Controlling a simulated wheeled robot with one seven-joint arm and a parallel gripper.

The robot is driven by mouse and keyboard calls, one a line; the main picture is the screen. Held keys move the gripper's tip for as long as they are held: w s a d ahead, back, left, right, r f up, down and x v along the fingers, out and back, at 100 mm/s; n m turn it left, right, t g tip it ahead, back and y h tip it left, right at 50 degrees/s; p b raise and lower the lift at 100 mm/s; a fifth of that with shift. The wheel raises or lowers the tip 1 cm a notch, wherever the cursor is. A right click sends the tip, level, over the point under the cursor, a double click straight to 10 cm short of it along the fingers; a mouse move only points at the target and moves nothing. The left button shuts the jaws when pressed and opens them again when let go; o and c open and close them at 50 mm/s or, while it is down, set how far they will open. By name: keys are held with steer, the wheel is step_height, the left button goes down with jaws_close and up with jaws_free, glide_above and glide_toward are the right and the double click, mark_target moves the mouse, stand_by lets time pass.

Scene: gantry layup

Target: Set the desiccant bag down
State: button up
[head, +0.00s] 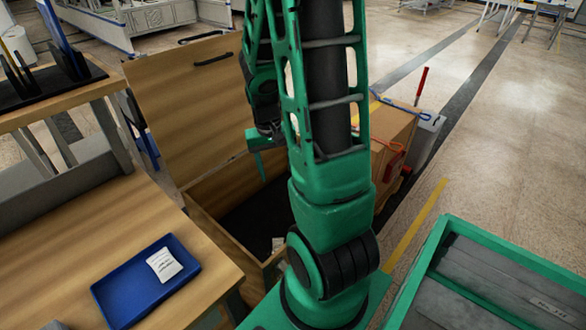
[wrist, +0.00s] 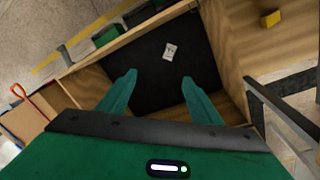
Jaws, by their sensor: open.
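A small white packet with dark print, which looks like a desiccant bag (wrist: 170,51), lies on the dark floor of an open wooden chest (wrist: 222,50). In the head view, part of this packet (head: 278,243) shows low inside the chest (head: 212,232), beside my arm. A second white printed packet (head: 164,264) lies in a blue tray (head: 112,297) on the wooden bench. My gripper (wrist: 158,77) is open above the chest, its two green fingers apart with nothing between them. The packet is beyond the fingertips and apart from them. In the head view my arm hides most of the gripper.
The chest's raised lid (head: 192,105) stands behind the opening. The wooden bench (head: 75,240) is at the left. A brown box (head: 392,135) is behind my arm, and a green-rimmed bin (head: 500,256) is at the right.

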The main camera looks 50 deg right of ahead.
steer(key=s+a+r, duration=0.4)
steer(key=s+r, duration=0.3)
steer(key=s+a+r+n+y, duration=0.1)
steer(key=s+a+r, duration=0.4)
steer(key=s+r, duration=0.2)
steer(key=shift+s+a+r+t, duration=0.25)
steer(key=shift+s+a+t, duration=0.05)
steer(key=shift+s, duration=0.15)
steer(key=shift+w+f, duration=0.25)
steer(key=shift+w, duration=0.4)
steer(key=shift+c, duration=0.7)
